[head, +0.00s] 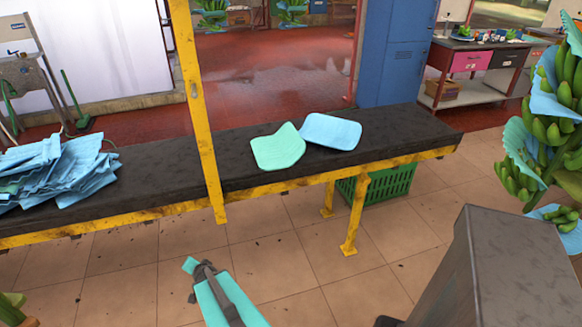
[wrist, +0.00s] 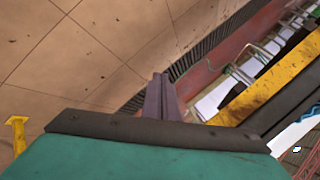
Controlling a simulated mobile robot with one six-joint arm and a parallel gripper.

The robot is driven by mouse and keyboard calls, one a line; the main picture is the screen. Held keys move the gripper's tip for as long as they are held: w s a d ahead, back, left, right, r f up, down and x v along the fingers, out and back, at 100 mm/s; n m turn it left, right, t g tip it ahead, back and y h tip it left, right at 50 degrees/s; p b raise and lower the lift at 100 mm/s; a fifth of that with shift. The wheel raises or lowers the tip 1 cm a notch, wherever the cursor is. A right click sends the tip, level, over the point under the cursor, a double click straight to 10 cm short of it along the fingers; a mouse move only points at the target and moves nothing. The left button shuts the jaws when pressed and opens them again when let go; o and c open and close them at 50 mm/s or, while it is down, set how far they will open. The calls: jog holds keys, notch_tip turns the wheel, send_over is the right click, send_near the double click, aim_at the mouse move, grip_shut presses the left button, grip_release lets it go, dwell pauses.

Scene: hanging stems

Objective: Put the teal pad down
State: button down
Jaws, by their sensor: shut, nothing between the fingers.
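The teal pad (head: 278,148) lies on the dark top of the bench (head: 405,133), right of the yellow post, with its upper edge bent up in places. A light blue pad (head: 331,131) lies at its right; their edges meet or overlap, I cannot tell which. My gripper (wrist: 160,80) is shut and empty in the wrist view, over the tiled floor. In the head view my gripper end is low in front of the bench, apart from the teal pad. The wrist view does not show the teal pad.
A yellow post (head: 197,100) rises at the bench's front edge. A heap of blue sheets (head: 58,170) covers the bench's left. A green crate (head: 385,185) sits beneath. Hanging banana stems (head: 550,130) are at right. Bare bench top lies between the heap and the post.

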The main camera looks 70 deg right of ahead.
jog(key=s+d+r+m+h, duration=0.4)
jog(key=s+d+r, duration=0.15)
jog(key=d, duration=0.45)
jog(key=s+d+r+m+h, duration=0.3)
jog(key=s+d+r+m, duration=0.15)
jog(key=d+r, duration=0.4)
jog(key=s+d+r+m+g+h, duration=0.3)
jog(key=s+d+r+m, duration=0.1)
jog(key=s, duration=0.4)
jog(key=s+d+r+m+g+h+p, duration=0.1)
jog(key=s+d+r+m+g+h, duration=0.2)
jog(key=s+d+r, duration=0.3)
jog(key=s+d+m, duration=0.1)
jog(key=s+d, duration=0.1)
jog(key=s, duration=0.1)
jog(key=shift+m+g, duration=0.35)
jog(key=shift+g, duration=0.05)
jog(key=shift+d+f+b, duration=0.1)
jog(key=shift+d+b, duration=0.25)
jog(key=d+b, duration=0.2)
jog(key=b, duration=0.2)
jog(key=shift+w+d, duration=0.1)
jog(key=shift+d, duration=0.1)
jog(key=d+b, duration=0.2)
jog(key=b, duration=0.4)
jog(key=shift+w, duration=0.1)
